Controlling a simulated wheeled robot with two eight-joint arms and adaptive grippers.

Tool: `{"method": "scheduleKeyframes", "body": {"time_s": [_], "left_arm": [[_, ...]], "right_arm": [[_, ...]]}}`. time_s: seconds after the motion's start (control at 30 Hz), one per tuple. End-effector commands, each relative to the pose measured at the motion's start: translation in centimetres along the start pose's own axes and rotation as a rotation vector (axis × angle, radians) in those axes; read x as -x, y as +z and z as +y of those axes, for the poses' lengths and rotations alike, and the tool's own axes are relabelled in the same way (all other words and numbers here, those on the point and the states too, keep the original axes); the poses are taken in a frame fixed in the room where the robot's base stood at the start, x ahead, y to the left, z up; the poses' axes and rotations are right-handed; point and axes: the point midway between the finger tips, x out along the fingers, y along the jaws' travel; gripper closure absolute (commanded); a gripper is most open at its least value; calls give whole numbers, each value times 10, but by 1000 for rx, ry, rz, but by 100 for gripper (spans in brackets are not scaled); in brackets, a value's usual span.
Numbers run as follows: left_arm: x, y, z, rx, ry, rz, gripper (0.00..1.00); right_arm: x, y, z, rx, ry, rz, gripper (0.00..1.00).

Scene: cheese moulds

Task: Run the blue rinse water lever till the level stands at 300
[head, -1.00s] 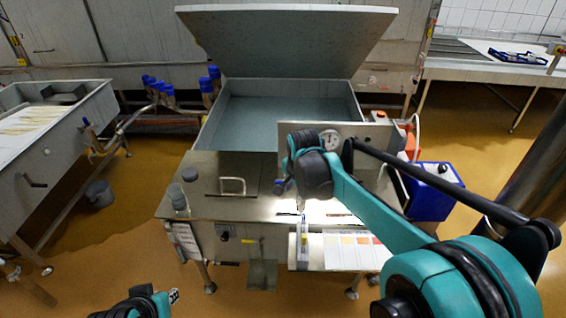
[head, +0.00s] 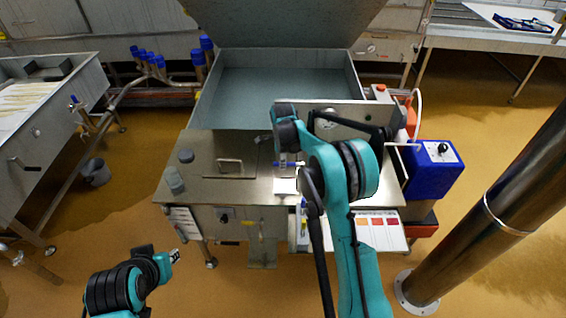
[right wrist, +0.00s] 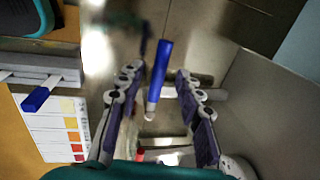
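A blue lever handle (right wrist: 160,72) stands between the fingers of my right gripper (right wrist: 158,78) in the right wrist view. The fingers are open, with a gap on both sides of the handle. In the head view the blue handle (head: 288,164) shows at the front panel of the steel vat (head: 362,92), beside my right arm. Blue-grey liquid (head: 285,95) lies in the vat; I cannot read a level figure. My left gripper (head: 176,256) is low at the left, away from the vat.
A second blue-tipped handle (right wrist: 36,98) and a colour chart (right wrist: 60,132) lie to the left in the right wrist view. A steel column (head: 500,200) rises at the right.

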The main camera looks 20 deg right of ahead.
Motion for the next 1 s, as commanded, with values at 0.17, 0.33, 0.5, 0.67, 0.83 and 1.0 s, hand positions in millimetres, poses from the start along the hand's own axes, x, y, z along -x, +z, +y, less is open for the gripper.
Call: {"method": "scheduleKeyframes", "body": {"time_s": [0.17, 0.33, 0.5, 0.67, 0.83, 1.0], "left_arm": [[-3, 2, 0, 0, 0, 0, 76], [-3, 2, 0, 0, 0, 0, 76], [-3, 2, 0, 0, 0, 0, 76], [-3, 2, 0, 0, 0, 0, 76], [-3, 2, 0, 0, 0, 0, 76], [-3, 2, 0, 0, 0, 0, 76]], "right_arm": [[-13, 0, 0, 0, 0, 0, 64], [-14, 0, 0, 1, 0, 0, 64], [-14, 0, 0, 1, 0, 0, 85], [-14, 0, 0, 1, 0, 0, 100], [-14, 0, 0, 5, 0, -1, 100], [-13, 0, 3, 39, 0, -8, 100]]}}
